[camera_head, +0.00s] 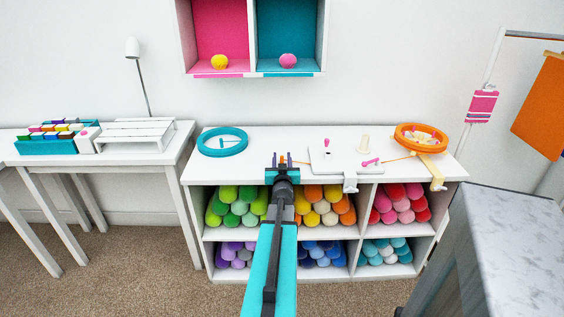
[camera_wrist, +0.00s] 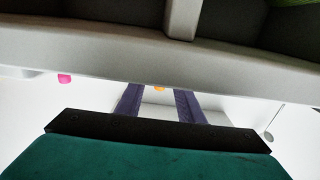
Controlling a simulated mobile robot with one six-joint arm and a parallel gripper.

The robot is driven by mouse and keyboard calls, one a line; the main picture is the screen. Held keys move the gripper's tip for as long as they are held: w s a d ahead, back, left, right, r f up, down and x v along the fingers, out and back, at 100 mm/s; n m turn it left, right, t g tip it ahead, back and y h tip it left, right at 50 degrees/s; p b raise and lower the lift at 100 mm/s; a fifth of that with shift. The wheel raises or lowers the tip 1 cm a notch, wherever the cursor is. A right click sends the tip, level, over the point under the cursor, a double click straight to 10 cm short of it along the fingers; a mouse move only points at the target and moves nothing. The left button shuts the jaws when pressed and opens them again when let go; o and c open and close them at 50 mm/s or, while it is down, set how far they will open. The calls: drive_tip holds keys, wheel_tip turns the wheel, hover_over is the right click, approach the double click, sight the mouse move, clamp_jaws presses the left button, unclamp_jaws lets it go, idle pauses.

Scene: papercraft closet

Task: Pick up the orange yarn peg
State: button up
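The orange yarn peg (camera_head: 282,159) shows as a small orange bit on the white shelf top, in line with the gap between my gripper's fingers. In the wrist view, a small orange bit (camera_wrist: 159,88) shows between the fingers, mostly hidden by the pale shelf edge. My gripper (camera_head: 282,164) is at the front of the shelf top, its two dark purple fingers apart. They are also apart in the wrist view (camera_wrist: 159,100), with no contact visible. Whether the peg is between the fingertips or just beyond them I cannot tell.
A white board (camera_head: 340,161) with pink pegs lies right of my gripper. A teal hoop (camera_head: 203,149) lies to the left, an orange hoop (camera_head: 401,139) to the right. Yarn rolls fill the cubbies below. A grey block (camera_head: 505,240) stands at the front right.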

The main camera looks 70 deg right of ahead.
sight(282, 156)
drive_tip(key=shift+p+x, duration=0.3)
drive_tip(key=shift+x, duration=1.95)
clamp_jaws()
